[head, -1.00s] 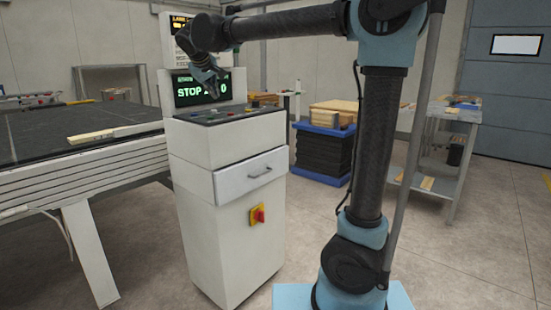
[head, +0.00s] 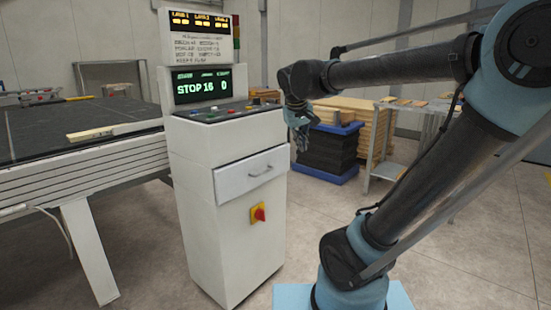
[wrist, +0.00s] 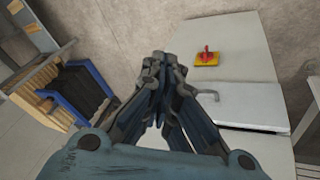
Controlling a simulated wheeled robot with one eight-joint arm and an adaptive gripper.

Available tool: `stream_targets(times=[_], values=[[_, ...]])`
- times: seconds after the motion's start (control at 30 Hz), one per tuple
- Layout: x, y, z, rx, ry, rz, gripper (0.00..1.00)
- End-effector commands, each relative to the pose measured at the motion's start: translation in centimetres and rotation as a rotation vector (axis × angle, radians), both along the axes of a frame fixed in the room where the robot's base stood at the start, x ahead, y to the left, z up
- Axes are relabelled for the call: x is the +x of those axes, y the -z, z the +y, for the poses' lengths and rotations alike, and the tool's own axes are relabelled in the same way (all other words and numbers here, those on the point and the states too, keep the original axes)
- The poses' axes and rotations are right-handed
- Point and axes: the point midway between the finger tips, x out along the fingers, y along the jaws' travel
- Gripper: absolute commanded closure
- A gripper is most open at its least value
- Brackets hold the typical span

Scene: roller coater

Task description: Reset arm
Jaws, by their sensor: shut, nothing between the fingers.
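My gripper (head: 301,140) hangs pointing down in the head view, just right of the white control cabinet and apart from it. In the wrist view my gripper (wrist: 158,88) has its fingertips together, with nothing between them. My arm reaches in from the right, its forearm roughly level above the floor. The control cabinet (head: 228,240) has a button panel (head: 225,110) on top and a screen (head: 203,87) reading "STOP 16 0". Its drawer (head: 250,176) looks closed. A red switch on a yellow plate (head: 259,214) is on its front and also shows in the wrist view (wrist: 207,58).
A long dark-topped conveyor table (head: 75,128) stands left of the cabinet. Behind my gripper are a black stack on a blue base (head: 325,160), stacked boards (head: 365,120) and a grey metal shelf (head: 385,165).

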Motion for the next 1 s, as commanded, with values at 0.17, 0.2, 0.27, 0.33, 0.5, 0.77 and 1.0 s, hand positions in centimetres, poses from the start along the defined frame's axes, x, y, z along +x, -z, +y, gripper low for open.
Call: stream_targets(times=[0.17, 0.2, 0.27, 0.33, 0.5, 0.77, 1.0], values=[[-5.5, 5.4, -5.2, 0.054, 0.098, 0.064, 1.00], [-6.8, 6.6, -6.1, 0.068, 0.118, 0.078, 1.00], [-8.6, 8.4, -7.2, 0.089, 0.147, 0.098, 1.00], [-10.8, 10.6, -8.3, 0.115, 0.179, 0.118, 1.00], [-15.6, 15.7, -9.8, 0.179, 0.252, 0.160, 1.00], [-19.4, 20.2, -10.3, 0.239, 0.306, 0.191, 1.00], [-19.8, 20.6, -10.3, 0.245, 0.311, 0.194, 1.00]])
